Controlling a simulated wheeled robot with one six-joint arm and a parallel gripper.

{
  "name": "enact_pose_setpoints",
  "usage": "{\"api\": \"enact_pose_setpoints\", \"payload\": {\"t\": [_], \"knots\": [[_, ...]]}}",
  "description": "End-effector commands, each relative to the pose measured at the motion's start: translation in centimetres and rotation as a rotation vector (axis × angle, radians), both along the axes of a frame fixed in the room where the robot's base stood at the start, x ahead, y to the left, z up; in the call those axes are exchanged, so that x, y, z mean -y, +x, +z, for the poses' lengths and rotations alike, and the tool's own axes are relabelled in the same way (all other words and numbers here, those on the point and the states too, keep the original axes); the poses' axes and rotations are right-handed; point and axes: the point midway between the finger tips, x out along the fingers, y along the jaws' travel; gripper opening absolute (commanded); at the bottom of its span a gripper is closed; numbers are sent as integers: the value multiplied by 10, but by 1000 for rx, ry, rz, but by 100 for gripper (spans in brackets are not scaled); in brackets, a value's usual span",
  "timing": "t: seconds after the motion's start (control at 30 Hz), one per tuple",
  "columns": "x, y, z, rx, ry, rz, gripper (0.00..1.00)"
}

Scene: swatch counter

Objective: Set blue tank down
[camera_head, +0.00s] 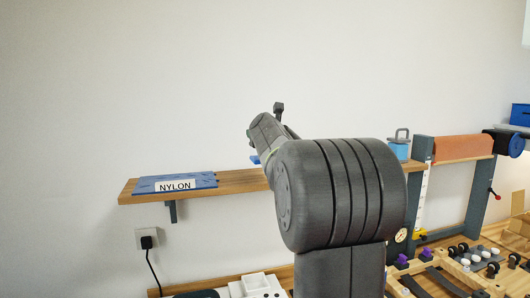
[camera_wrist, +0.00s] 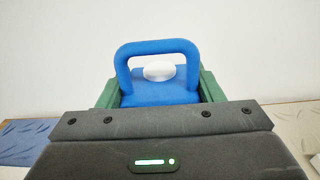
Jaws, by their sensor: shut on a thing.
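The blue tank (camera_wrist: 160,92), with a looped blue handle and a white cap, is upright in the wrist view. My gripper (camera_wrist: 160,85) has green fingers on both sides of it and is shut on it. In the head view my arm hides most of the gripper, and only a small blue patch (camera_head: 255,160) shows at its left edge, above the shelf. The tank's underside is hidden, so I cannot tell whether it touches the shelf.
The wooden wall shelf (camera_head: 240,181) holds a blue swatch labelled NYLON (camera_head: 148,186) at its left. A light blue container with a grey handle (camera_head: 398,151) stands at its right. The shelf between them is partly hidden by my arm. A cluttered bench (camera_head: 430,284) lies below right.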

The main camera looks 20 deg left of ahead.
Motion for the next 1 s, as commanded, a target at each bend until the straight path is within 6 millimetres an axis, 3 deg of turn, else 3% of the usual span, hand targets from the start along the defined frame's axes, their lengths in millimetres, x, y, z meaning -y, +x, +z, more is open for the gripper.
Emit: {"api": "enact_pose_setpoints", "payload": {"t": [0.47, 0.9, 0.93, 1.0], "knots": [[1, 0, -49, 2, 1, -2, 30], [0, 0, -54, 2, 1, -1, 30], [0, 0, -54, 1, 1, -1, 64], [0, 0, -53, 1, 1, -1, 78]]}}
